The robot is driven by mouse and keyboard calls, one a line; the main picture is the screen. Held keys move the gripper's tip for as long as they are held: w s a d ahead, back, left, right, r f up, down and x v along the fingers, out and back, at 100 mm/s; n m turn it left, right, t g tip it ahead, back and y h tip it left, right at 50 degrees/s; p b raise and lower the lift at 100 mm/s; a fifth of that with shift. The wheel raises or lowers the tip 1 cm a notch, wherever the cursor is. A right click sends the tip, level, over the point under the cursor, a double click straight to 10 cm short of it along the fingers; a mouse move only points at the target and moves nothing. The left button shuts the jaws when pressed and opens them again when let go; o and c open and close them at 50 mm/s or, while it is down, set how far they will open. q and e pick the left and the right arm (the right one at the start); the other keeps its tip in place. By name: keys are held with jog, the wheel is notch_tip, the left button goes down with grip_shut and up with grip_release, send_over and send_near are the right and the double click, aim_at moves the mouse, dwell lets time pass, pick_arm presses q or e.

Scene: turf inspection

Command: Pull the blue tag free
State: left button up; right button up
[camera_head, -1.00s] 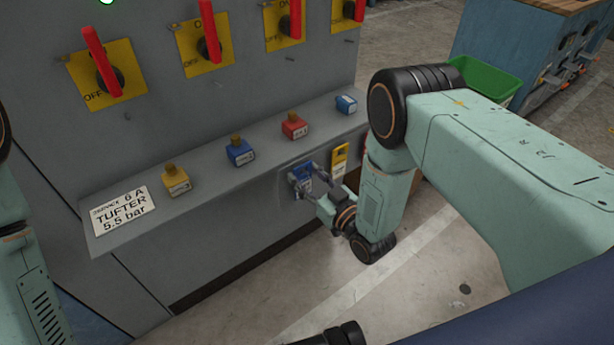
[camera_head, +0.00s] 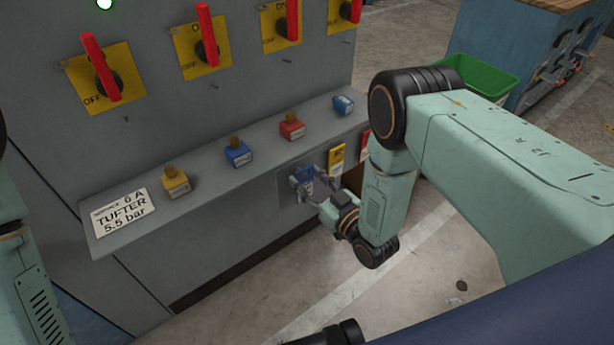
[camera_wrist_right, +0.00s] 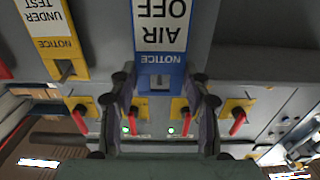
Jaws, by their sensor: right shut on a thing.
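The blue tag (camera_head: 305,173) is at the front face of the grey cabinet, below the ledge. In the right wrist view the blue tag (camera_wrist_right: 160,62) reads "NOTICE AIR OFF" upside down and has a slot at its lower end. My right gripper (camera_head: 306,184) is shut on the blue tag, with a dark finger on each side of it. It also shows in the right wrist view (camera_wrist_right: 160,105). I cannot tell whether the tag still touches its mount. My left arm shows at the left edge, but its gripper is out of view.
A yellow tag (camera_head: 336,158) hangs close to the right of the blue one, with a red tag (camera_head: 364,146) beyond it. Several padlock-like blocks stand on the ledge (camera_head: 205,180) above. Red-handled switches line the cabinet. A green bin (camera_head: 480,78) stands behind my right arm.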

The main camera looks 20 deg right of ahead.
jog(key=shift+p+v, duration=0.5)
jog(key=shift+v, duration=0.65)
jog(key=shift+p+v, duration=1)
jog(key=shift+v, duration=1.45)
jog(key=shift+r, duration=0.1)
